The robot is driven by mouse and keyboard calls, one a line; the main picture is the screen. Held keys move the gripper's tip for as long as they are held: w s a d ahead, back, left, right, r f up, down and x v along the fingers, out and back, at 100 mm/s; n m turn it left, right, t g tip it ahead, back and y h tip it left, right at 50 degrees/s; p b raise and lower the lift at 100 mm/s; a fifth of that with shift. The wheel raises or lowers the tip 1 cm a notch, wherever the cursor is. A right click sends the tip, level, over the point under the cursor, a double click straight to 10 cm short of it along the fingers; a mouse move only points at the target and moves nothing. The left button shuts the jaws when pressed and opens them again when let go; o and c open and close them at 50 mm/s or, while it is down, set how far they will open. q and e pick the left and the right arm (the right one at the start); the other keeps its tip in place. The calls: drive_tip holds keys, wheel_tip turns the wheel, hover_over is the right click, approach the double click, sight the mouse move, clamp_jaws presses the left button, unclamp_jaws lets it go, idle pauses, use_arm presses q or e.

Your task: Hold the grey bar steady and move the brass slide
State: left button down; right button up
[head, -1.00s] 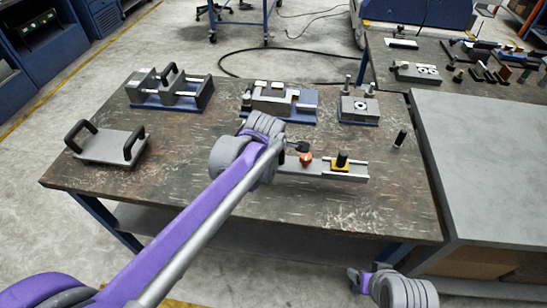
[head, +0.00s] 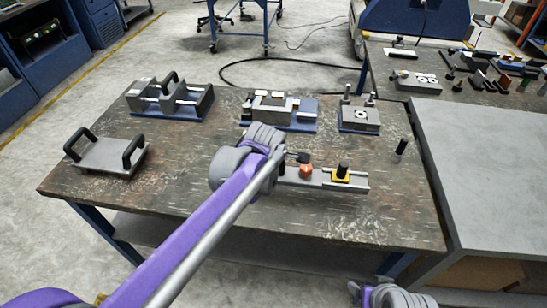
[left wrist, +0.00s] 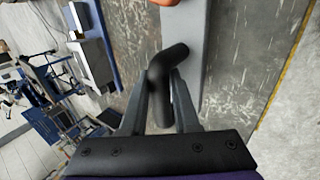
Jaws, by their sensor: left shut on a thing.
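The grey bar (head: 357,188) lies on the dark worktop, extending right from behind my left arm. The brass slide (head: 341,178), yellow with a black knob on top, sits on the bar toward its right end. A round orange knob (head: 305,171) is left of the slide. In the left wrist view my left gripper (left wrist: 162,90) is shut on a bent black handle (left wrist: 170,62) at the grey bar (left wrist: 193,70). In the head view my left arm hides the bar's left end. My right gripper (head: 356,290) is low at the bottom edge, apart from the bar; its jaws are unclear.
A grey plate with two black handles (head: 108,157) lies at the left of the table. Blue-based fixtures (head: 170,98), (head: 280,110), (head: 359,115) stand along the back. A small black cylinder (head: 400,148) stands at right. The table front is clear.

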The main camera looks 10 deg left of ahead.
sight(273, 175)
use_arm(q)
drive_tip(key=shift+f+b, duration=1.95)
drive_tip(key=shift+f, duration=1.8)
